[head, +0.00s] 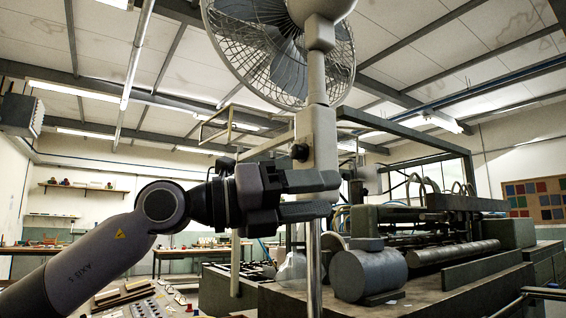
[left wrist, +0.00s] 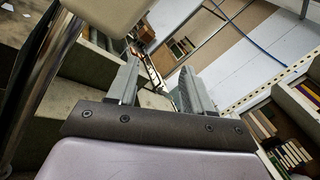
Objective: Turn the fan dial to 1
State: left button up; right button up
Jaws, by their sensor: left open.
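A grey standing fan shows in the head view, with its wire cage (head: 275,50) at the top and a pale control box (head: 323,135) on its pole. A small dark round knob, which looks like the fan dial (head: 299,152), is on the box's left side; its setting is too small to read. My left gripper (head: 335,195) is open, just below the dial, and covers part of the pole. In the left wrist view its two fingers (left wrist: 158,85) are apart with nothing between them. The box (left wrist: 108,18) is at that view's upper left. My right gripper is out of view.
The fan's shiny pole (head: 314,265) runs down below the gripper; it also shows in the left wrist view (left wrist: 42,85). A large machine with rollers (head: 368,275) stands behind and to the right. A bench with small items is at the lower left.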

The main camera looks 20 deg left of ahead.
aim_at(292, 151)
pick_arm(q)
jog(key=s+a+r+n+t+y, duration=0.2)
jog(key=a+r+t+y, duration=0.25)
jog(key=a+r, duration=0.45)
jog(key=shift+y, duration=0.45)
jog(key=x, duration=0.2)
jog(key=p+x, duration=0.1)
jog(key=x, duration=0.1)
jog(key=f+p+x, duration=0.1)
jog(key=x, duration=0.1)
jog(key=shift+w+a, duration=0.2)
jog(key=shift+w, duration=0.3)
grip_shut()
